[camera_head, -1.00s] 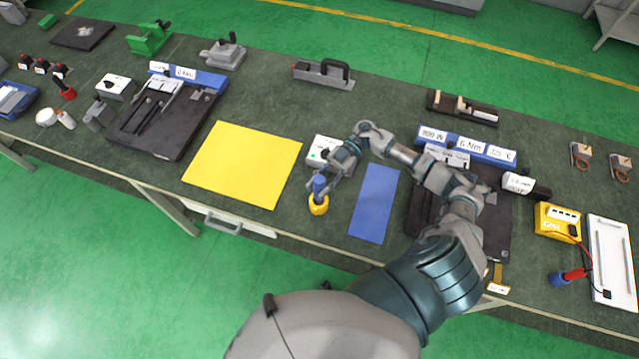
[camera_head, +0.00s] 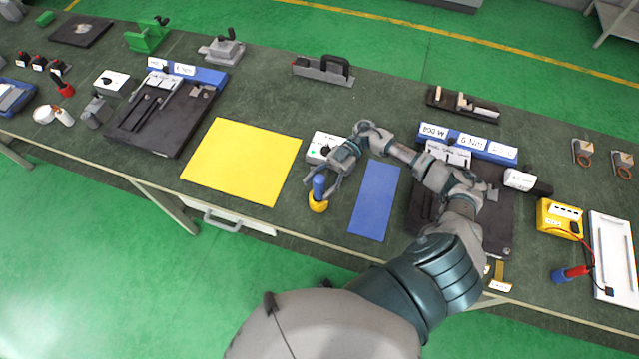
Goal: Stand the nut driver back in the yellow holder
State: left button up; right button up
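The nut driver (camera_head: 319,186) has a blue handle and stands nearly upright in the small round yellow holder (camera_head: 318,205), near the table's front edge. Its lower part is hidden in the holder. My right gripper (camera_head: 322,183) reaches in from the right, and its fingers are spread on either side of the blue handle, apparently clear of it. My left gripper is not in view.
A yellow mat (camera_head: 243,162) lies left of the holder and a blue mat (camera_head: 374,202) right of it. A white box (camera_head: 322,146) stands just behind. A dark fixture with a blue label bar (camera_head: 468,141) is under my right arm.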

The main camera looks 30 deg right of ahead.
jog(key=shift+r, duration=0.1)
notch_tip(320, 180, up, 10)
jog(key=shift+d+f, duration=0.1)
jog(key=shift+f, duration=0.1)
dwell(0.7)
